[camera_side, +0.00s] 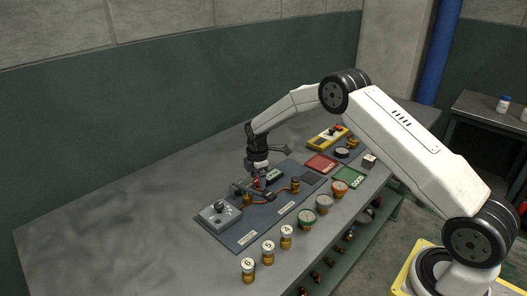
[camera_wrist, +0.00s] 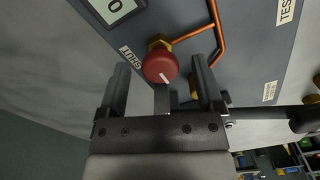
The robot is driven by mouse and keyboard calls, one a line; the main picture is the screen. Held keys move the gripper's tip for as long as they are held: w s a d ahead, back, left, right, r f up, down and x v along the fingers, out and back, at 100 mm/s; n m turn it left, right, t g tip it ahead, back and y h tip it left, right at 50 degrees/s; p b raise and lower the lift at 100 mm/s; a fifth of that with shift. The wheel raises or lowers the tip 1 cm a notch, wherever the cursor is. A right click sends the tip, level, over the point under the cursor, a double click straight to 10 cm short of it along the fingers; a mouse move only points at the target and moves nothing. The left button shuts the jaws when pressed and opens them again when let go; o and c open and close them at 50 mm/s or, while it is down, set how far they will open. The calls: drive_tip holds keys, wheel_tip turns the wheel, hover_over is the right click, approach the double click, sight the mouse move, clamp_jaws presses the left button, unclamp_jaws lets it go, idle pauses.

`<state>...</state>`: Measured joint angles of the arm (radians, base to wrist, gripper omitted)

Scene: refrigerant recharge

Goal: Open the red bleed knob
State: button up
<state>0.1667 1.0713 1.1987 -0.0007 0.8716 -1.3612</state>
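The red bleed knob (camera_wrist: 160,67) is round, with a white pointer line on its face, and sits on a brass fitting. A "SHUT" label (camera_wrist: 131,56) lies on the panel to its left in the wrist view. My gripper (camera_wrist: 161,63) is open, with one finger on each side of the knob and a visible gap at both sides. In the side view my gripper (camera_side: 257,180) points down over the panel (camera_side: 243,236) and largely hides the knob.
A copper pipe (camera_wrist: 214,27) runs beside the knob, and a small display (camera_wrist: 116,8) is close by. Numbered cylinders (camera_side: 268,251) and cups (camera_side: 307,219) line the table's front. A green "GOOD" pad (camera_side: 349,177) lies right. The table's left is clear.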

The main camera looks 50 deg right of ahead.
sight(258, 180)
drive_tip(key=shift+r, duration=0.1)
drive_tip(key=shift+r, duration=3.8)
drive_tip(key=shift+s+a+r+m, duration=0.35)
drive_tip(key=shift+s+m, duration=0.05)
drive_tip(key=shift+s, duration=0.05)
drive_tip(key=s+a+r+m, duration=0.1)
drive_tip(key=s+m, duration=0.1)
drive_tip(key=s, duration=0.1)
drive_tip(key=s+a+r+m+t, duration=0.1)
drive_tip(key=s+a+m, duration=0.1)
drive_tip(key=s, duration=0.2)
drive_tip(key=s+a+r+m, duration=0.2)
drive_tip(key=s, duration=0.2)
drive_tip(key=shift+a, duration=0.1)
drive_tip(key=s+a+m, duration=0.1)
drive_tip(key=s+m, duration=0.2)
drive_tip(key=s, duration=0.5)
drive_tip(key=s+a+m+t, duration=0.1)
drive_tip(key=s+m, duration=0.3)
drive_tip(key=s, duration=0.4)
drive_tip(key=shift+s+a+f+t, duration=0.15)
drive_tip(key=shift+s+a+t, duration=0.15)
drive_tip(key=shift+a, duration=0.5)
